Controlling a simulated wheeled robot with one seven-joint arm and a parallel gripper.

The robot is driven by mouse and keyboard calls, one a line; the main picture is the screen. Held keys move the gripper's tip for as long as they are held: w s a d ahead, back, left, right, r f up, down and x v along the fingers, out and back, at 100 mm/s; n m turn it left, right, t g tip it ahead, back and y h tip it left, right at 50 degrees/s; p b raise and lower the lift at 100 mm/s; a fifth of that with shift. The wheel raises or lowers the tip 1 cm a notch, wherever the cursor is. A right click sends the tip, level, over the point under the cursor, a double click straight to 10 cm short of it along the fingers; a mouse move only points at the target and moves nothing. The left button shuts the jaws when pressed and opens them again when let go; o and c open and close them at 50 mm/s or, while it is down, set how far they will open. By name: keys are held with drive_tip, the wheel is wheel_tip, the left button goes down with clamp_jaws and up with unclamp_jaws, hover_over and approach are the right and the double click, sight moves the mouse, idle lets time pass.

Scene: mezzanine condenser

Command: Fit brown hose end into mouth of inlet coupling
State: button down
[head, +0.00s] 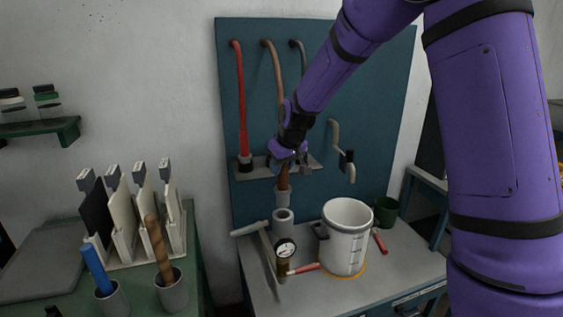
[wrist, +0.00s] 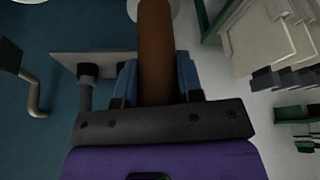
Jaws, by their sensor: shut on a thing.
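The brown hose (head: 270,62) hangs from the blue-green board and runs down to my gripper (head: 288,160). My gripper is shut on the hose near its lower end. Below the jaws a short brown length and a grey end cuff (head: 283,196) point down. The grey inlet coupling (head: 283,228) stands upright on the bench with its round mouth facing up. The cuff appears just above the mouth; I cannot tell the exact gap. In the wrist view the brown hose (wrist: 155,50) lies between the blue fingers, with a pale round end at the top edge.
A red hose (head: 240,100) and a grey hose hang on either side. A white bucket (head: 345,238) stands right of the coupling. A left bench holds cups and upright plates (head: 145,220).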

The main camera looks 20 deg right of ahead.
sight(281, 189)
drive_tip(key=shift+f, duration=4.05)
drive_tip(key=c, duration=0.7)
unclamp_jaws()
drive_tip(key=v, duration=1)
drive_tip(key=shift+s+r, duration=0.2)
drive_tip(key=shift+r, duration=0.1)
